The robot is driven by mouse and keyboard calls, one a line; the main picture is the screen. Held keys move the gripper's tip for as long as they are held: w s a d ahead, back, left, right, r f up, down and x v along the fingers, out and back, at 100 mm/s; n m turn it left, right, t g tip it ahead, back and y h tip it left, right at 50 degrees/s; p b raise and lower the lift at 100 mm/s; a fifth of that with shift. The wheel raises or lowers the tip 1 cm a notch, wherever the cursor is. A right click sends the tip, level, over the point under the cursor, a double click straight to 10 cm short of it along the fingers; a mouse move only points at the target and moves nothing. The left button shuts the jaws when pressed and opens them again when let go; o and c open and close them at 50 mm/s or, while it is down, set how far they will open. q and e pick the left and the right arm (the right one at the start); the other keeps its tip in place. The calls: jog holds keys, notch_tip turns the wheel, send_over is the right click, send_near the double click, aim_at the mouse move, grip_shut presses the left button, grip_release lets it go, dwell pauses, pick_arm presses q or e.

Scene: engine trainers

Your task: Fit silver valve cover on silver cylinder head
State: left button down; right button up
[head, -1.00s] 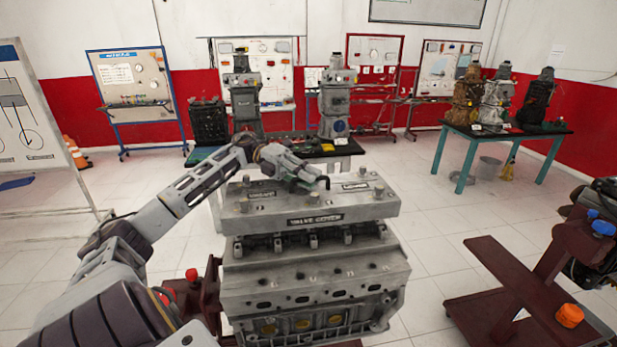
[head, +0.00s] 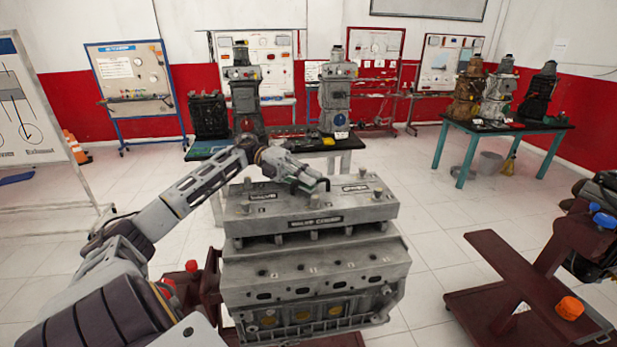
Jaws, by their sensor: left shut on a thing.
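The silver valve cover (head: 318,222) is a long grey box with a dark "VALVE COVER" label on its front and several studs or bolts on top. It lies level over the silver cylinder head (head: 320,268), lined up along its length. A narrow dark band with short posts shows between them. I cannot tell whether the cover's lower edge touches the head. My left gripper (head: 308,184) is shut on the top of the valve cover near its middle. Its fingertips partly hide the grip. My right gripper is not in view.
The engine block stands on a dark red stand (head: 200,290). Another dark red stand (head: 510,262) with an orange knob is at the right. A table (head: 345,143) with engines stands behind, and a teal-legged table (head: 530,130) at back right. White floor is clear between.

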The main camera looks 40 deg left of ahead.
aim_at(308, 194)
pick_arm(q)
jog(key=shift+f+b, duration=0.75)
jog(key=shift+f, duration=0.4)
dwell(0.5)
jog(key=shift+f+b, duration=1.2)
jog(key=shift+f, duration=0.15)
dwell(1.4)
jog(key=c, duration=1.4)
grip_release()
jog(key=shift+s, duration=0.1)
jog(key=shift+c, duration=0.2)
